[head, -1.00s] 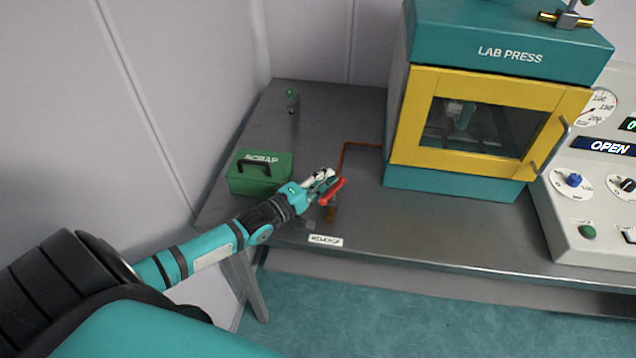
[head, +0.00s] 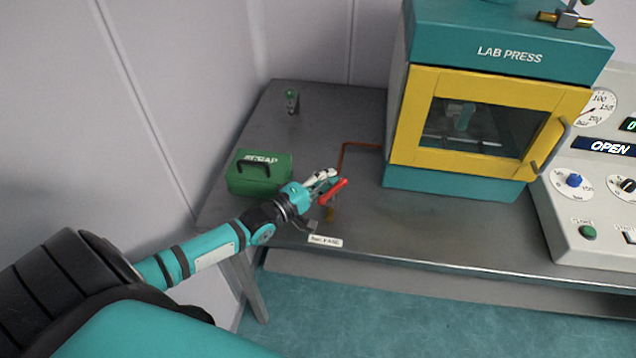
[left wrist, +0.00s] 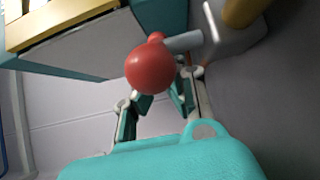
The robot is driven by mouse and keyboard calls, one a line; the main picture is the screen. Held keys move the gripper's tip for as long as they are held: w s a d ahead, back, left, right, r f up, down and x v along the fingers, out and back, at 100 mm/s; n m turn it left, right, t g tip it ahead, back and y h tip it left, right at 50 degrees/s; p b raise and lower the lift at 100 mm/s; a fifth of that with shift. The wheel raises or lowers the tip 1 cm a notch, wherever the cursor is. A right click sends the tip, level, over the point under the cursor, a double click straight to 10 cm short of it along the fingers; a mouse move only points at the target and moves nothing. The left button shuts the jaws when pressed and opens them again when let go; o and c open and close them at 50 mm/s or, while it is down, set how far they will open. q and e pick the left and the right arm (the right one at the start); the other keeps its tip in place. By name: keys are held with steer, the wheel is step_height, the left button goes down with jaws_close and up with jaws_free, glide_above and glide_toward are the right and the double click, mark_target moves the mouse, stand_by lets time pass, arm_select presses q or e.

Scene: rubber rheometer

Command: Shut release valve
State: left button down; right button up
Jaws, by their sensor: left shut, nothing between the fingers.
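The release valve has a red lever handle (head: 334,191) near the front edge of the steel bench, angled up to the right, above a brass-coloured body (head: 330,214). In the left wrist view the red handle end (left wrist: 153,69) shows as a round knob on a grey stem. My left gripper (head: 325,176) is at the lever, just behind and left of it. The gripper's fingers (left wrist: 160,100) are shut with nothing between them, partly behind the knob in the wrist view. I cannot tell whether they touch the lever. My right gripper is not in view.
A green scrap box (head: 260,180) stands left of the valve. The lab press (head: 490,120) with its yellow door stands to the right, with a control panel (head: 590,205) beside it. A copper-coloured pipe (head: 360,145) runs from the valve towards the press. A label (head: 325,241) lies in front.

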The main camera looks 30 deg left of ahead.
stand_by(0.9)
arm_select(q)
step_height(320, 180, up, 10)
stand_by(0.5)
